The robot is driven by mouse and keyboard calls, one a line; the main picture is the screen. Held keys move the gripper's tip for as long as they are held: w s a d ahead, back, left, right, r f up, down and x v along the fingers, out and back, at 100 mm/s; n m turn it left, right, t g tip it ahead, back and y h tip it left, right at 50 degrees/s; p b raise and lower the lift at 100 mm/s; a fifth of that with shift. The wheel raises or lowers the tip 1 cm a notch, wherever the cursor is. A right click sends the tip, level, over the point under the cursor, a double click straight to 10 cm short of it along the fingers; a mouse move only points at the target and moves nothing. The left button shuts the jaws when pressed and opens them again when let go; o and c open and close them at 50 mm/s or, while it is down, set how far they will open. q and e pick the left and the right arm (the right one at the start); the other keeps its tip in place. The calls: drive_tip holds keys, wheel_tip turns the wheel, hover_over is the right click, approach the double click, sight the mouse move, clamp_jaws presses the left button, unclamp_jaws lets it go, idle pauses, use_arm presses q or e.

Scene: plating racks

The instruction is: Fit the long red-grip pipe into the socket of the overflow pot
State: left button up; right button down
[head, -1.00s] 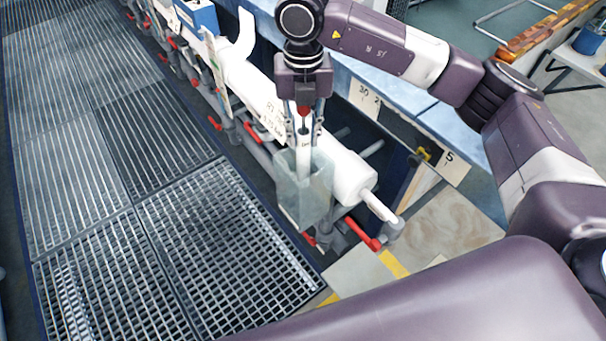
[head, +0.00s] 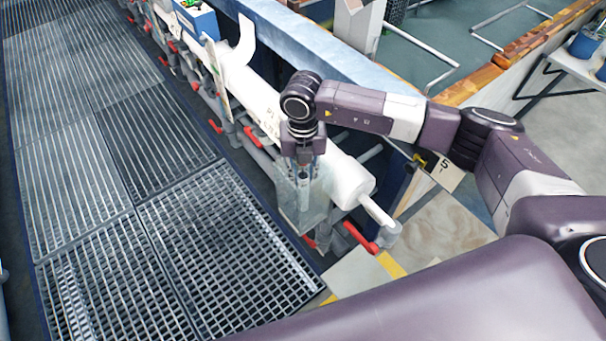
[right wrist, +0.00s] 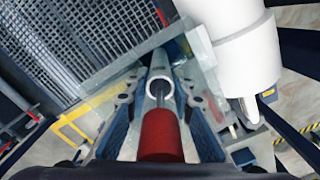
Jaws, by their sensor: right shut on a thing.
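My right gripper (head: 303,174) points straight down over the overflow pot (head: 301,217), a tall clear box beside the white tank. It is shut on the red-grip pipe. In the right wrist view the red grip (right wrist: 160,134) sits between the fingers, with a grey rod running from it into the open mouth of a white tube (right wrist: 160,83). In the head view the fingers are at the pot's top and cover most of the pipe. The pipe's lower end and the socket are hidden, so I cannot tell whether they meet. My left gripper is not in view.
A long white cylinder (head: 350,182) lies right beside the pot. Red-handled valves (head: 360,238) and grey pipes run below it. Grating (head: 220,260) covers the floor at left. A blue box (head: 196,20) stands farther back along the line.

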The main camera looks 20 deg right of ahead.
drive_tip(key=shift+f, duration=0.15)
drive_tip(key=c, duration=1.7)
unclamp_jaws()
drive_tip(key=shift+r, duration=0.35)
wheel_tip(320, 180, up, 11)
drive_tip(key=shift+f+b, duration=0.2)
drive_tip(key=shift+b, duration=0.8)
drive_tip(key=shift+r, duration=0.55)
